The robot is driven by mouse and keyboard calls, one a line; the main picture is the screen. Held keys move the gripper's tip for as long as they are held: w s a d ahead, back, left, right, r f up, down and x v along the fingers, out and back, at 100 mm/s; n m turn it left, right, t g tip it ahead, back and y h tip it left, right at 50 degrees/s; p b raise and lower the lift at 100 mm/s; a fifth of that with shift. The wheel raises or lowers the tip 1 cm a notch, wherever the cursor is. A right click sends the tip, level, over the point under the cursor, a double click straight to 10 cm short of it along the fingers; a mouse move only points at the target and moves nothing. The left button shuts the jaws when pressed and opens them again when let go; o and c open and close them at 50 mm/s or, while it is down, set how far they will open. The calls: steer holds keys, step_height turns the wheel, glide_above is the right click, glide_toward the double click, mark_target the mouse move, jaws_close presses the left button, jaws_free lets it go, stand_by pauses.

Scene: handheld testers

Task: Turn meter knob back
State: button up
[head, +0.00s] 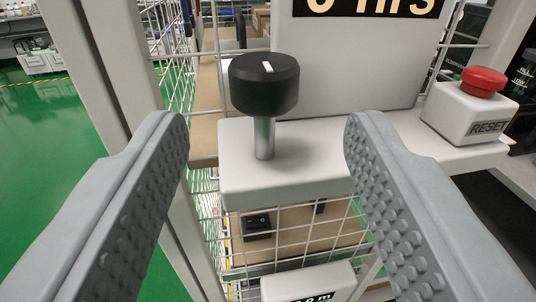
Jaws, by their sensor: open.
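The meter knob (264,84) is a black round cap on a silver shaft, standing upright on a light grey ledge (310,172). A short white mark on its top points roughly away from me. My gripper (268,135) is open, with one grey studded finger on each side of the picture. The knob is between the fingers in the picture, apart from both and seemingly beyond their tips. A grey meter panel (350,70) stands behind the knob. Its black display, cut off at the top, shows "hrs" after a partly cut character.
A red button on a white box labelled RESET (468,112) sits at the right end of the ledge. White wire mesh (290,235) and a second small display box (308,283) are below the ledge. A grey post (95,70) stands left. Green floor is open at far left.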

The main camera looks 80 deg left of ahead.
steer(key=v, duration=1.2)
steer(key=shift+d, duration=0.2)
steer(key=shift+s, duration=0.1)
steer(key=s+a+r+m+t+h, duration=0.1)
steer(key=s+r+t, duration=0.25)
steer(key=r, duration=0.25)
steer(key=s+r+m+t, duration=0.1)
steer(key=s+r+t, duration=0.2)
steer(key=r+t, duration=0.3)
steer(key=s+d+r+m+t+h, duration=0.3)
steer(key=s+r+m+t+h, duration=0.4)
steer(key=s, duration=0.4)
steer(key=s+d+f+m+h, duration=0.1)
steer(key=s+d+m+h, duration=0.1)
steer(key=s+h, duration=0.35)
steer(key=s+d+f+m+h, duration=0.1)
steer(key=s+d+m+h, duration=0.1)
steer(key=s, duration=0.6)
steer(key=s+f+m+g+h, duration=0.2)
steer(key=s+f+g, duration=0.1)
steer(key=s+f, duration=0.8)
steer(key=s, duration=0.3)
steer(key=shift+d+m, duration=0.3)
steer(key=shift+d, duration=0.1)
steer(key=shift+f, duration=0.15)
